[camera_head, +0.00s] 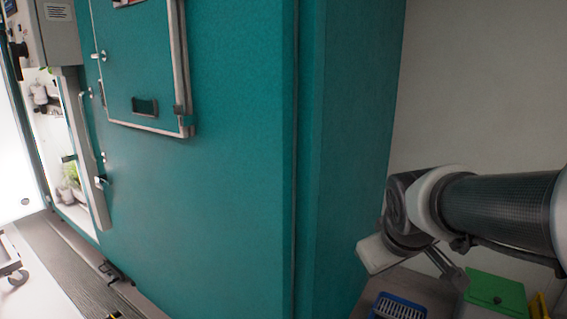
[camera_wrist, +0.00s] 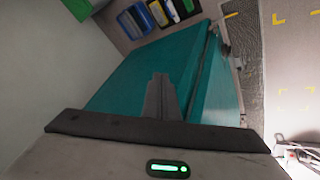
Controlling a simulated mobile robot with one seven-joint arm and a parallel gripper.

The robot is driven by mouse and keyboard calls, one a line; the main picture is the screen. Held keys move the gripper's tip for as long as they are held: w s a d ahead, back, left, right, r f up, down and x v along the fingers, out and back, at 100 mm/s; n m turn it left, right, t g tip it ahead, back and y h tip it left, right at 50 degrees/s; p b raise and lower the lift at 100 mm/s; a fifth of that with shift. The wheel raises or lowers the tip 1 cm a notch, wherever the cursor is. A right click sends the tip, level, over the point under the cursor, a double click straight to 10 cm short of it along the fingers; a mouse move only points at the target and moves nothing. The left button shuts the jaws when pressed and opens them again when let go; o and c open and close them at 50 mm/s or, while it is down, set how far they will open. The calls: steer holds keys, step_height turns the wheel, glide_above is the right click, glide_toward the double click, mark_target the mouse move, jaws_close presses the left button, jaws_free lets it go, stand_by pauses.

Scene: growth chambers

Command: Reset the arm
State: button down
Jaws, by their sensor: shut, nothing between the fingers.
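My arm (camera_head: 490,208) reaches in from the right edge of the head view, beside the teal growth chamber (camera_head: 235,170). My gripper (camera_wrist: 160,78) shows in the wrist view as two grey fingers pressed together, with nothing between them. Behind the fingers is the teal chamber surface (camera_wrist: 128,88). In the head view the gripper end is at the lower right, small and partly hidden by the wrist, so its fingers are hard to make out.
A blue basket (camera_head: 398,306) and a green box (camera_head: 495,296) are below the arm. The pale wall (camera_head: 480,90) is behind it. A doorway with plants (camera_head: 68,190) is at left.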

steer(key=s+a+r+m+y, duration=0.15)
steer(key=s+a+m, duration=0.3)
steer(key=s, duration=0.85)
step_height(320, 180, up, 25)
steer(key=p, duration=2.4)
steer(key=shift+s+a+f+g+p, duration=0.15)
steer(key=shift+s+a+g+p, duration=0.1)
steer(key=shift+g+p, duration=0.15)
steer(key=shift+a+n, duration=0.1)
steer(key=shift+n, duration=0.15)
